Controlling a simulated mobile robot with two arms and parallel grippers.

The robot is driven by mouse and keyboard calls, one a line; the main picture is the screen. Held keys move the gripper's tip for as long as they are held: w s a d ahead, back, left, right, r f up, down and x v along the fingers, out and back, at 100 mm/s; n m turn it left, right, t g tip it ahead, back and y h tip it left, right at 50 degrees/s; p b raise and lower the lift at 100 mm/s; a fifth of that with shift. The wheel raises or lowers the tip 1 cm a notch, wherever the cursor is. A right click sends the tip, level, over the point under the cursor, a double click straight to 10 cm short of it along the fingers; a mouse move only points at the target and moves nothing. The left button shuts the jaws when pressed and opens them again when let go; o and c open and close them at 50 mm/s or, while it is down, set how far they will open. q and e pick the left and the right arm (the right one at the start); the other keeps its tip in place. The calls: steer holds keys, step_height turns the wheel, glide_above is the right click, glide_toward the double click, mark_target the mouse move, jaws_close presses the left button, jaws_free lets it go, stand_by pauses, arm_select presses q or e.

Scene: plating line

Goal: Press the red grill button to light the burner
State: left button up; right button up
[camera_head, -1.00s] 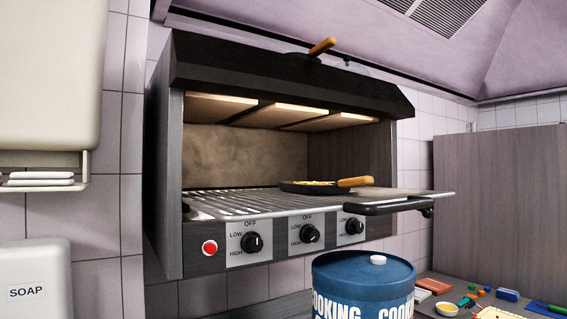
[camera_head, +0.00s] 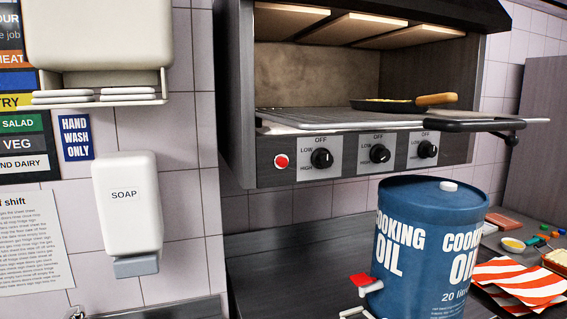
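The red grill button (camera_head: 281,160) is on the left of the grill's front panel, beside the first black knob (camera_head: 322,158). The grill (camera_head: 240,100) is mounted on the tiled wall, with a rack (camera_head: 330,117) and a pan (camera_head: 385,104) with a wooden handle on it. The upper elements look softly lit, but I cannot tell whether the burner is on. Neither of my grippers shows in the view.
A blue cooking oil drum (camera_head: 425,235) with a red tap (camera_head: 366,281) stands on the counter (camera_head: 290,265) below the grill. A soap dispenser (camera_head: 127,205) hangs on the wall at left. A striped cloth (camera_head: 520,280) lies at right. The space before the button looks clear.

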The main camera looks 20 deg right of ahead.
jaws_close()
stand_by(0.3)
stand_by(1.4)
